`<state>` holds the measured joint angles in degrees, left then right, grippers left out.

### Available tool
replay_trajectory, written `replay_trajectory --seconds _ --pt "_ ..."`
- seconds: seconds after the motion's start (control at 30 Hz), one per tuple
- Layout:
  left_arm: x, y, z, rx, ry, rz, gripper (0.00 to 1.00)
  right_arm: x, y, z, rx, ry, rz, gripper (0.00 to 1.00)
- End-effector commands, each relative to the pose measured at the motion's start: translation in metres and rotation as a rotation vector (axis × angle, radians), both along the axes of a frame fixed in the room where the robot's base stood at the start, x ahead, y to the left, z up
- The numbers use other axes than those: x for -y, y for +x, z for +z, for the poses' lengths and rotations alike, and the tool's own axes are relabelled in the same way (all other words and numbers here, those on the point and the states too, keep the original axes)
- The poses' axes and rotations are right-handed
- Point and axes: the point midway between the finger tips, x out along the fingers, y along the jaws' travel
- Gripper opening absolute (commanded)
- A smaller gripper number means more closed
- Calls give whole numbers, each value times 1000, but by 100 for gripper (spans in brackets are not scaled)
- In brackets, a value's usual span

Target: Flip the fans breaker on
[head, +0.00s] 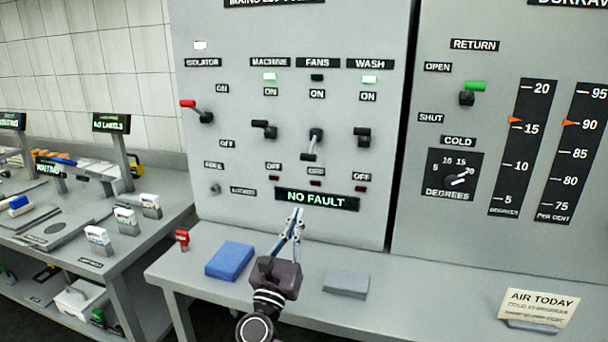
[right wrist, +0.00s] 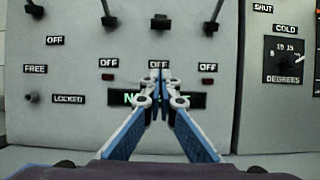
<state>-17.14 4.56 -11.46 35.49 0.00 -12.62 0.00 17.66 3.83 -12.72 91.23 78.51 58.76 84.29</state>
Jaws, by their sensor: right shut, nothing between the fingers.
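The fans breaker (head: 316,143) is a dark lever under the FANS label on the grey panel. Its handle hangs down, towards OFF, and the lamp above it is dark. In the right wrist view the fans lever (right wrist: 160,22) shows at the top, above the middle OFF label. My right gripper (head: 297,212) is shut and empty, in front of the NO FAULT display (head: 316,200) and below the fans lever, apart from it. Its closed fingertips (right wrist: 162,78) point at the panel just under the middle OFF label. My left gripper is not in view.
The machine lever (head: 265,128) and wash lever (head: 363,137) flank the fans lever closely; both have lit lamps. A red-handled isolator (head: 197,111) is further left. A blue block (head: 230,260) and grey block (head: 346,284) lie on the ledge below.

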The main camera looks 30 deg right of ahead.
Motion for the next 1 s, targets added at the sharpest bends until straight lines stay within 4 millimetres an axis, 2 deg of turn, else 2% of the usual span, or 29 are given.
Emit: replay_trajectory --seconds 0.23,0.37,0.8,1.0 --pt "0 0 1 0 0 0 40 1 1 1 -1 -4 1 0" --pt "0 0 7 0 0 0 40 9 8 9 -1 -7 0 0" --pt "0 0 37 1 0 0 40 71 60 49 -2 -8 -2 0" --pt "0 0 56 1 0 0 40 64 55 75 -2 -5 1 0"
